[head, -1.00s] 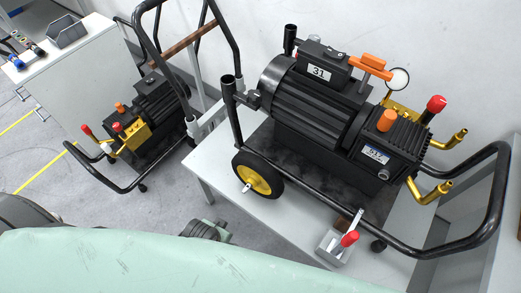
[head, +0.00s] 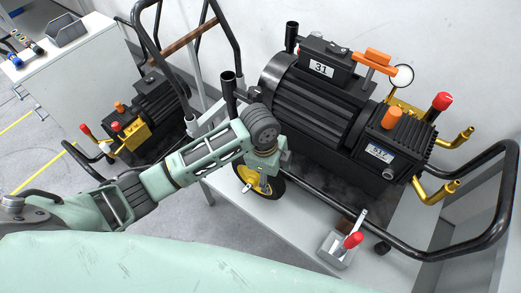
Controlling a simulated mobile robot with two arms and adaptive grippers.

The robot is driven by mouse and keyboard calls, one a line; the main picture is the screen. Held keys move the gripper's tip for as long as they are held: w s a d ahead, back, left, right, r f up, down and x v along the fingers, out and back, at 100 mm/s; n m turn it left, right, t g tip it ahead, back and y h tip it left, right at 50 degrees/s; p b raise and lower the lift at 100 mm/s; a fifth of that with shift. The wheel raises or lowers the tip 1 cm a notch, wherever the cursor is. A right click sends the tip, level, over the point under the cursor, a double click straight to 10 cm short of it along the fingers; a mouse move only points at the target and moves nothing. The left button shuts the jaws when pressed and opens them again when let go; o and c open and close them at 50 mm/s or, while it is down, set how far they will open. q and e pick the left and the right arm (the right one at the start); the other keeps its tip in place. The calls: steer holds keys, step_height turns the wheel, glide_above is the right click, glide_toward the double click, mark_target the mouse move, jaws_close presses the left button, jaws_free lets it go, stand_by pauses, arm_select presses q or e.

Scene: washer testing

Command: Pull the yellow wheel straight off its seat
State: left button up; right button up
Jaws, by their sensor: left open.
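The yellow wheel (head: 246,174) has a black tyre and sits at the lower left of the pump cart's black frame, above the grey table. My left arm reaches in from the left, and my left gripper (head: 265,184) points down in front of the wheel. The gripper and wrist hide much of the wheel's hub and upper part. The gripper is open; whether its fingers touch the wheel or its seat cannot be told. My right gripper is not in view.
The black pump (head: 320,110) with brass pipes stands on the cart above and right of the wheel. A second pump cart (head: 150,105) stands behind my arm.

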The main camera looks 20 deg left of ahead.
arm_select(q)
steer(key=w+a+m, duration=0.1)
steer(key=w, duration=0.1)
steer(key=w+a+r+m+y, duration=0.1)
steer(key=w+a, duration=0.1)
steer(key=w+a+r, duration=0.1)
steer(key=a, duration=0.1)
steer(key=shift+w+a+m+g+y, duration=0.15)
steer(key=shift+w+m+g+y, duration=0.15)
steer(key=shift+w+m, duration=0.1)
glide_above(250, 174)
steer(key=w+d, duration=0.2)
steer(key=d, duration=0.1)
steer(key=shift+s+d+f, duration=0.1)
steer(key=shift+s+f, duration=0.05)
steer(key=shift+f, duration=1.75)
steer(key=shift+s+f, duration=0.1)
steer(key=shift+f, duration=1.8)
steer(key=shift+c, duration=0.5)
jaws_close()
steer(key=shift+s+a+r+p, duration=0.1)
steer(key=shift+s+a+p, duration=0.15)
steer(key=shift+s+p, duration=0.4)
steer(key=shift+s+a+p, duration=0.25)
steer(key=shift+s+p, duration=0.2)
steer(key=shift+p, duration=0.35)
